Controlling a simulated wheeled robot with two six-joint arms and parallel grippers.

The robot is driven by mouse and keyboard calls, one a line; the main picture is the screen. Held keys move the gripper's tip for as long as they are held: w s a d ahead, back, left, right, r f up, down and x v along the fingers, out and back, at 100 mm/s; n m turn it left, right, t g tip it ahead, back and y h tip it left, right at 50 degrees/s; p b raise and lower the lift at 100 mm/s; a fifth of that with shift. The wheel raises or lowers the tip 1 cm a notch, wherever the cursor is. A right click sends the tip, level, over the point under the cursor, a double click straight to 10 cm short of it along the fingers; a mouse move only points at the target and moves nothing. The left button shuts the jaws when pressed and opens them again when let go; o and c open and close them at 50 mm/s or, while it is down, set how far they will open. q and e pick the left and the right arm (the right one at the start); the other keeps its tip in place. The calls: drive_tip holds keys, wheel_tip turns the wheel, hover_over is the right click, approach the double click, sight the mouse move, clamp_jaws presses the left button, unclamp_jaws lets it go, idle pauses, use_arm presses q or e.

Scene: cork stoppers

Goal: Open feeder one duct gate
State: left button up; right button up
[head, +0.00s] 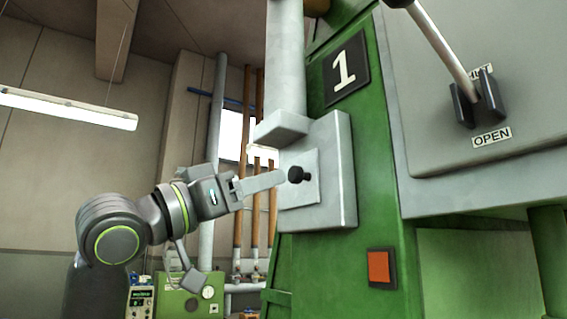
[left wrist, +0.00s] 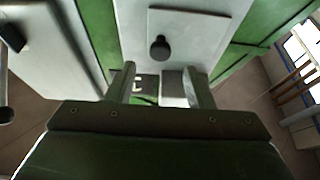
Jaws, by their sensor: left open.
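A grey duct (head: 285,60) runs down to a grey gate box (head: 338,185) on the green machine, beside a black plate with a white 1 (head: 346,69). A lighter plate (head: 303,215) on the box carries a black knob (head: 299,175). My left gripper (head: 280,179) reaches in from the left, its fingertips close to the knob. In the left wrist view the left gripper (left wrist: 164,76) is open, and the knob (left wrist: 160,48) shows beyond the fingertips, roughly centred between them. Contact cannot be told. My right gripper is not in view.
A lever (head: 440,47) with an OPEN label (head: 491,137) sits on the grey panel at right. An orange-red square (head: 381,267) is on the machine below the gate box. Pipes (head: 243,160) and a green control box (head: 190,292) stand behind my arm.

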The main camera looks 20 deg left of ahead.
sight(292, 174)
use_arm(q)
drive_tip(key=shift+p+x, duration=0.9)
drive_tip(key=shift+x, duration=1.7)
drive_tip(key=shift+c, duration=0.2)
clamp_jaws()
